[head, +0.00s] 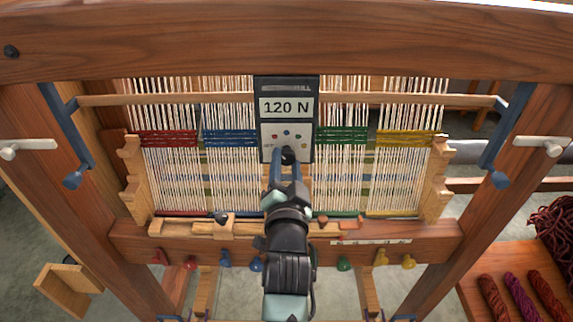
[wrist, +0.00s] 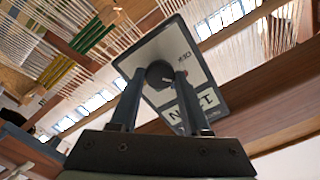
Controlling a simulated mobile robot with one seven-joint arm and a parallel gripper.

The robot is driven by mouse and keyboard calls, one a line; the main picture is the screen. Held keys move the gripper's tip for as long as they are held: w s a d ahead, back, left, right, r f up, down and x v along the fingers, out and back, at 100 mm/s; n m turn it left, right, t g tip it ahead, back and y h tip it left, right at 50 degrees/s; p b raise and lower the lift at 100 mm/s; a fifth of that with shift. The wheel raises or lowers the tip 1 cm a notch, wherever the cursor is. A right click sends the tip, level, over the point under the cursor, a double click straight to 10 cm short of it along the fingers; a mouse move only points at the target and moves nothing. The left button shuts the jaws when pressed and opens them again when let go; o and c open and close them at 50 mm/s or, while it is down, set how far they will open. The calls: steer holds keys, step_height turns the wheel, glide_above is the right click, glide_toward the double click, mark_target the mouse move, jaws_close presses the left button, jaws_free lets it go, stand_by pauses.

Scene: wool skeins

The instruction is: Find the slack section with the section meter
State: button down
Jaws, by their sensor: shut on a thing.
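The section meter (head: 287,120) is a dark-framed panel with a pale face and a display reading "120 N". It stands upright in front of the middle of the warp. My gripper (head: 289,158) is shut on the meter's dark knob, which also shows between the fingers in the wrist view (wrist: 159,75). The warp has a red-banded section (head: 168,138), a blue-banded section (head: 230,137), a green-banded section (head: 342,134) and a yellow-banded section (head: 408,138). The meter hides the threads behind it. I cannot tell from the threads which section is slack.
The loom's wooden top beam (head: 290,45) crosses above, with posts on both sides. A front beam (head: 285,243) carries coloured pegs below the warp. Wool skeins (head: 522,297) lie at the lower right. An open wooden box (head: 68,290) is at the lower left.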

stand_by(0.3)
steer(key=shift+c, duration=1.8)
jaws_free()
steer(key=shift+s, duration=0.1)
steer(key=s+b, duration=0.4)
steer(key=s, duration=0.8)
steer(key=shift+s, duration=0.4)
